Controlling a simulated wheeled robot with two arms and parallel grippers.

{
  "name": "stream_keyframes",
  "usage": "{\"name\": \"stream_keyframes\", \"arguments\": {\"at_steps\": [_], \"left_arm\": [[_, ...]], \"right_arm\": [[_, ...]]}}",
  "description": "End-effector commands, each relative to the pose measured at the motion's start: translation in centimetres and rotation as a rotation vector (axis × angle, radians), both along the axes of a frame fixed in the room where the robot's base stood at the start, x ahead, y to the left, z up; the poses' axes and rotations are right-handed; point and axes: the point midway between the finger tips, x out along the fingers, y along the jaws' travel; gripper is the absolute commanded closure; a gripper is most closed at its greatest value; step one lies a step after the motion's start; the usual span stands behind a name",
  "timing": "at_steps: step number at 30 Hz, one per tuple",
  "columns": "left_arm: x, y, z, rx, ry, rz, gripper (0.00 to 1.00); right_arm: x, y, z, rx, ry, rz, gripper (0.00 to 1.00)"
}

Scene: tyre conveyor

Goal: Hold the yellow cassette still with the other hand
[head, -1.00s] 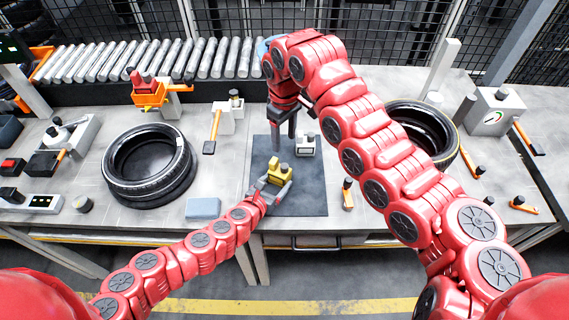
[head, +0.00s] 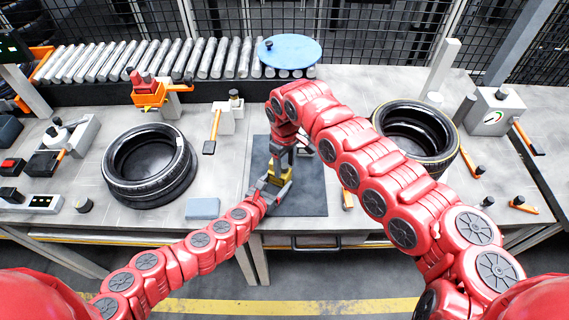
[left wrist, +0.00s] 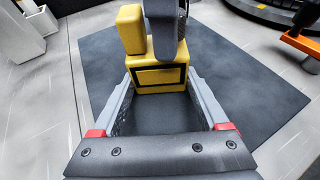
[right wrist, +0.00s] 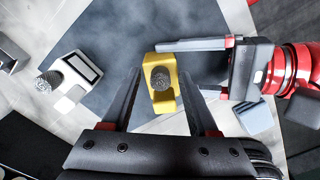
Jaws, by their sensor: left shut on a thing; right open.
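The yellow cassette (head: 281,174) stands upright on the dark mat (head: 310,200), partly hidden by my grippers in the head view. In the left wrist view the yellow cassette (left wrist: 158,76) sits between the fingertips of my left gripper (left wrist: 160,82), which is shut on its base. In the right wrist view the cassette (right wrist: 163,102) has a dark round knob on top. My right gripper (right wrist: 160,78) is open above it, with one finger on each side. A grey finger of the right gripper also shows in front of the cassette in the left wrist view.
A white device with a dark display (right wrist: 82,70) stands on the mat near the cassette. Tyres lie at left (head: 150,165) and right (head: 415,130). A light blue block (head: 202,208) lies left of the mat. A blue disc (head: 290,50) is at the rollers.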

Motion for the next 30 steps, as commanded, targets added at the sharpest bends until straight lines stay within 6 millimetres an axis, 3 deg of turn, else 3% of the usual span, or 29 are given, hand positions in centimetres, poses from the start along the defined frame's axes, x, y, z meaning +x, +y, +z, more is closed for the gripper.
{"name": "stream_keyframes", "arguments": {"at_steps": [2,9,12,20,30], "left_arm": [[0.01,0.00,0.02,0.000,0.000,0.000,0.72],[0.01,0.00,0.02,0.000,0.000,0.000,0.72],[0.00,-0.02,0.02,0.000,0.000,0.000,0.72],[0.00,-0.02,0.02,0.000,0.000,0.000,0.72],[-0.01,-0.05,0.02,0.000,0.000,-0.001,0.72]], "right_arm": [[-0.01,0.01,0.01,0.000,0.000,0.000,0.43],[0.00,0.00,0.01,0.001,0.001,0.000,0.87],[0.02,-0.01,0.01,0.001,-0.001,-0.001,1.00],[0.04,-0.02,0.04,0.001,-0.001,0.038,1.00],[0.08,0.00,0.06,0.002,-0.002,0.377,1.00]]}}
